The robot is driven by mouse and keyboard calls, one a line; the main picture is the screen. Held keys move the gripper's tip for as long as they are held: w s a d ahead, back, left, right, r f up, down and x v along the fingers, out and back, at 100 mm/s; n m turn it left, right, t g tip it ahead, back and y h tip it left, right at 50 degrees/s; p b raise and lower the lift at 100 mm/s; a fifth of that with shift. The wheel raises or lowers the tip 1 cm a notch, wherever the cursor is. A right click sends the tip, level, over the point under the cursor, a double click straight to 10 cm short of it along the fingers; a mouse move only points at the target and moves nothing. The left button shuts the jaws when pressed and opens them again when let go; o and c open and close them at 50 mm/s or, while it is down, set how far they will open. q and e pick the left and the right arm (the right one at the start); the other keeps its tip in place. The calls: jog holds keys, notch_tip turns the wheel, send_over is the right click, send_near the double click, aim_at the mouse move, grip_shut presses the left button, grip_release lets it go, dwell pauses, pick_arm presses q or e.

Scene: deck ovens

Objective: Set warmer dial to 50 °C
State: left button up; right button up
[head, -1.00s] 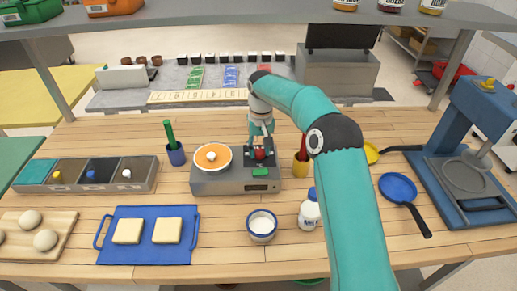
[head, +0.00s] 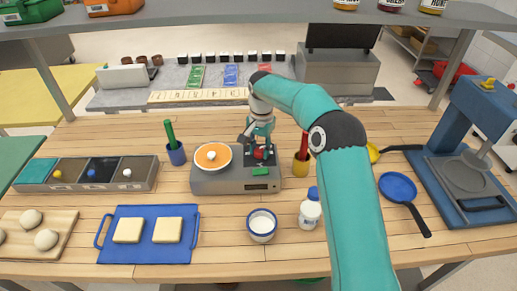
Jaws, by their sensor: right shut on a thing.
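The display is too small to read. My right gripper (head: 260,155) comes down over the warmer's right top and is shut on a red dial (head: 260,154). The fingers partly cover the dial, so its setting cannot be told. My left gripper is not in view.
A blue cup with a green handle (head: 176,154) stands left of the warmer, a yellow cup (head: 300,165) right of it. A white bowl (head: 262,225) and a bottle (head: 310,212) stand in front. A blue tray (head: 112,245) and blue pan (head: 398,187) lie to the sides.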

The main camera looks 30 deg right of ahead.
aim_at(260, 150)
jog(key=shift+w+a+m, duration=0.15)
jog(key=shift+a+m, duration=0.05)
jog(key=shift+m, duration=0.1)
jog(key=o, duration=1.2)
jog(key=shift+c, duration=0.2)
jog(key=shift+d, duration=0.1)
notch_tip(260, 150, up, 12)
jog(key=shift+s, duration=0.2)
jog(key=shift+f, duration=0.15)
